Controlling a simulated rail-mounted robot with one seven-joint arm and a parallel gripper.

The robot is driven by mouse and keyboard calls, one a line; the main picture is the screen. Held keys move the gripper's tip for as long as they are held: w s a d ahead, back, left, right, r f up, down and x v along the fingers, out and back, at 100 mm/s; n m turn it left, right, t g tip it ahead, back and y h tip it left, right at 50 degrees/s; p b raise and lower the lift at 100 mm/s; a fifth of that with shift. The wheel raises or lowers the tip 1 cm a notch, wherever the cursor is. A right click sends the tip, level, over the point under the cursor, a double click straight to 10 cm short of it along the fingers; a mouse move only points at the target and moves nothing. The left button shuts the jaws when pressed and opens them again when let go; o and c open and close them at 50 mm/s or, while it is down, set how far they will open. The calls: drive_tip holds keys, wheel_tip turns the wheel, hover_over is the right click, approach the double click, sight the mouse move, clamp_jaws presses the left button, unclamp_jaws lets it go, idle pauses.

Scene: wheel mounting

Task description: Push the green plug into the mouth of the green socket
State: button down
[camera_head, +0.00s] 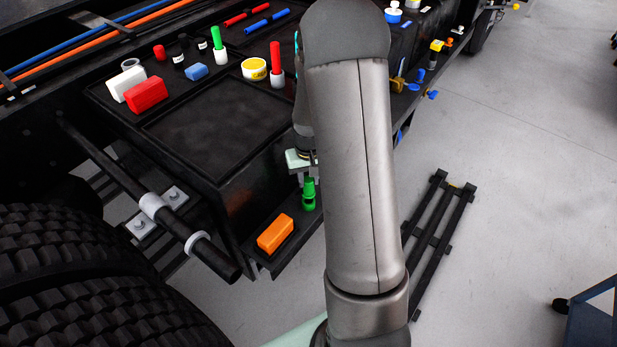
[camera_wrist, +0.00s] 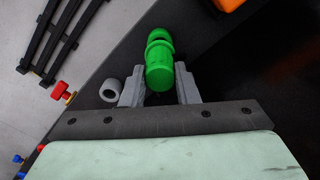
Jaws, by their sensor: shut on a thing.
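The green plug (camera_wrist: 160,72) is a bright green cylinder between the two grey fingers of my gripper (camera_wrist: 160,88) in the wrist view. The green socket (camera_wrist: 157,36) shows as a rounded green part just beyond it. In the head view, my gripper (camera_head: 305,173) is over the low black shelf, with the green plug (camera_head: 308,184) below it and the wider green socket (camera_head: 309,203) under that. The two look in line and close together or touching. The socket's mouth is hidden, so I cannot tell how deep the plug sits.
An orange block (camera_head: 275,233) lies on the low black shelf (camera_head: 262,262) left of the socket. A grey ring (camera_wrist: 110,90) and a red-knobbed valve (camera_wrist: 64,92) are left of the fingers. My arm hides much of the head view's middle.

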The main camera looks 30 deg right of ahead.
drive_tip(key=shift+f, duration=0.15)
drive_tip(key=shift+f+b, duration=1.45)
drive_tip(key=shift+f, duration=0.05)
drive_tip(key=c, duration=1)
unclamp_jaws()
drive_tip(key=shift+c, duration=0.2)
wheel_tip(320, 180, up, 18)
drive_tip(key=shift+f+b, duration=0.25)
drive_tip(key=shift+b, duration=0.05)
drive_tip(key=shift+a, duration=0.1)
